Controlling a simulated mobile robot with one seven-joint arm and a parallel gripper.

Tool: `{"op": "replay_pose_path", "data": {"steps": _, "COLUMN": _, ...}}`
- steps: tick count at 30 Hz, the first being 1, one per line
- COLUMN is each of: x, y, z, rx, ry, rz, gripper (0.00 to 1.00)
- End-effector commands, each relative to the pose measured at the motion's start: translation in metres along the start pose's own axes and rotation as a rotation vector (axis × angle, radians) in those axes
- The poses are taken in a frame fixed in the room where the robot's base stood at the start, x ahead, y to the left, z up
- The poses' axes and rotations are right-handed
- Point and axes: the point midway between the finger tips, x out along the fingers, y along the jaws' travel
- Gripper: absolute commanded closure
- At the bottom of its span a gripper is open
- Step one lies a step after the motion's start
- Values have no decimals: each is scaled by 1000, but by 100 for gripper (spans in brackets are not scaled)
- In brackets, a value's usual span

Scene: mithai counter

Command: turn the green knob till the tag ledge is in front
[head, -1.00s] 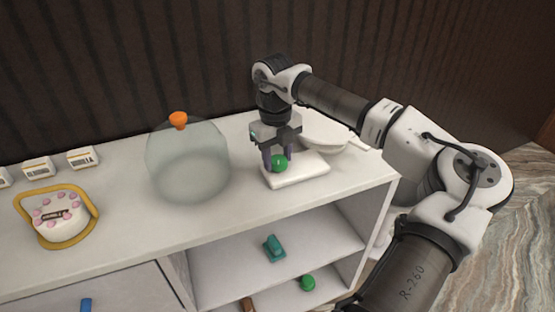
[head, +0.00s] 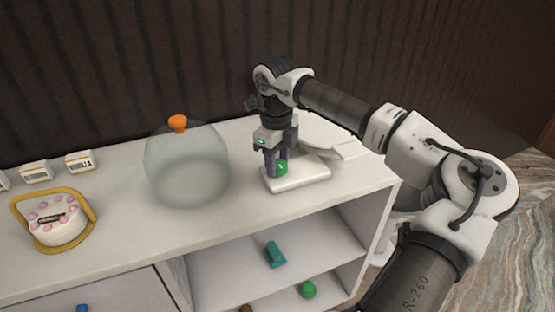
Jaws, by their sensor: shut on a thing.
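The green knob (head: 282,168) stands on a white base block (head: 300,181) on the counter top, right of the glass dome. My gripper (head: 276,163) points down from above and is shut on the green knob; its fingers hide part of the knob. A white round plate-like part (head: 330,141) lies behind the base, partly hidden by my arm. I cannot tell which part of it is the tag ledge.
A glass dome with an orange handle (head: 178,123) stands left of the knob. A cake (head: 60,222) in a yellow handled holder and several small labelled blocks (head: 80,162) are further left. A teal object (head: 274,254) and a green ball-like object (head: 308,290) lie on the shelf below.

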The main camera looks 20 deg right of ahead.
Motion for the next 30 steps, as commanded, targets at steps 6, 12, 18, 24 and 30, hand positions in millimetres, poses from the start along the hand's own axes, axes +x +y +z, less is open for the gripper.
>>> {"op": "replay_pose_path", "data": {"steps": 6, "x": -1, "y": 0, "z": 0, "rx": -2, "ry": 0, "rz": -2, "gripper": 82}}
{"op": "replay_pose_path", "data": {"steps": 12, "x": 0, "y": 0, "z": 0, "rx": 0, "ry": 0, "rz": -1, "gripper": 38}}
{"op": "replay_pose_path", "data": {"steps": 18, "x": 0, "y": 0, "z": 0, "rx": 0, "ry": 0, "rz": -1, "gripper": 38}}
{"op": "replay_pose_path", "data": {"steps": 24, "x": -12, "y": -1, "z": 0, "rx": 1, "ry": -1, "rz": -3, "gripper": 38}}
{"op": "replay_pose_path", "data": {"steps": 30, "x": -53, "y": -1, "z": 0, "rx": 3, "ry": -1, "rz": -5, "gripper": 38}}
